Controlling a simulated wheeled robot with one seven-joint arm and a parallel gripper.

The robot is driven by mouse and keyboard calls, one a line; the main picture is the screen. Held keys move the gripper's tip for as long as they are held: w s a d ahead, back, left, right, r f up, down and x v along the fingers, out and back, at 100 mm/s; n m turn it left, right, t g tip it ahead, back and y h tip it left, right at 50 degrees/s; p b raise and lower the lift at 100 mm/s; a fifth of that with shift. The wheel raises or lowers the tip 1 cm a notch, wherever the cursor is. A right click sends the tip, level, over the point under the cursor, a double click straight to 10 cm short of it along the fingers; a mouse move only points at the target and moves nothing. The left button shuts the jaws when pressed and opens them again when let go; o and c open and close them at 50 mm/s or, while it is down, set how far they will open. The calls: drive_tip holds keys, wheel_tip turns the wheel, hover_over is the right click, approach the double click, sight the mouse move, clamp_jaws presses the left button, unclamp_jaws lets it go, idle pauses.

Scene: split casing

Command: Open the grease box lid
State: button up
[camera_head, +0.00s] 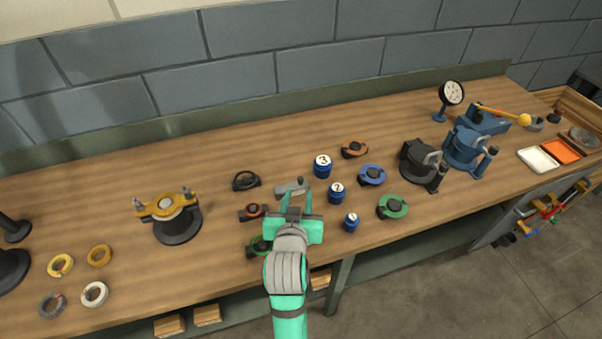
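No box is clearly recognisable as the grease box. A shallow white box (537,159) and an orange one (562,151) lie side by side at the right end of the bench, far from my gripper; I cannot tell whether either is the grease box or its lid. My gripper (296,199) is over the middle of the bench, pointing away from me.
Around my gripper are several blue numbered jars (322,168) and coloured ring parts (392,207). A yellow-topped casing (176,220) stands left. Dark housings (420,160), a blue press (466,145) and a dial gauge (451,94) stand right. The wooden bench (110,180) is bare at back left.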

sight(300, 179)
drive_tip(key=x, duration=1)
drive_tip(key=shift+a, duration=0.1)
drive_tip(key=shift+c, duration=0.7)
clamp_jaws()
